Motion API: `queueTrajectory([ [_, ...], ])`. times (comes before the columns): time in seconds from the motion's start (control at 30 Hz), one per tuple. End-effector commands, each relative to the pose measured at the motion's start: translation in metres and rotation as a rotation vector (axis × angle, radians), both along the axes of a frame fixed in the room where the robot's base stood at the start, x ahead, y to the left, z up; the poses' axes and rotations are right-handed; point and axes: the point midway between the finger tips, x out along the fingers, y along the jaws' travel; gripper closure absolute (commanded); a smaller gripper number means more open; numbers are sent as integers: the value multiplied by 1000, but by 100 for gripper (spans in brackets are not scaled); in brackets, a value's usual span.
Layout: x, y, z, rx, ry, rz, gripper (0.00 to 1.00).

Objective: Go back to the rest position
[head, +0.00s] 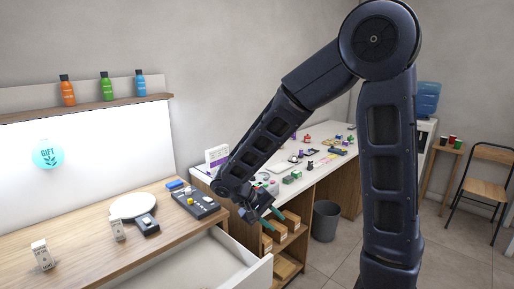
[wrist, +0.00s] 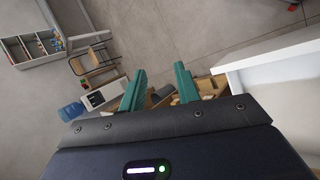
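My gripper (head: 268,214) hangs at the end of my dark arm, in the middle of the head view, in front of the counter's wooden shelves. In the wrist view my gripper (wrist: 160,84) shows two green fingers spread apart with nothing between them. It is open and empty. Beyond the fingers the wrist view shows the floor and parts of the room's furniture.
An open white drawer (head: 205,268) juts out below the wooden counter (head: 85,252) at left. A white counter (head: 330,128) with many small items stands behind my arm. A grey bin (head: 326,222) and a folding chair (head: 488,180) stand on the floor at right.

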Motion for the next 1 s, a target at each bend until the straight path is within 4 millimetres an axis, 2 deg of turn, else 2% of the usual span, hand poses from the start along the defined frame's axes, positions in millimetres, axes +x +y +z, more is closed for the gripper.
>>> queueTrajectory([
  [0.1, 7, -28, 19, 93, 18, -59, 68],
  [0.43, 10, -97, 60, 344, 21, -167, 68],
  [0.67, 3, -140, 87, 508, -37, -212, 68],
  [1.0, -19, -193, 124, 706, -207, -236, 68],
])
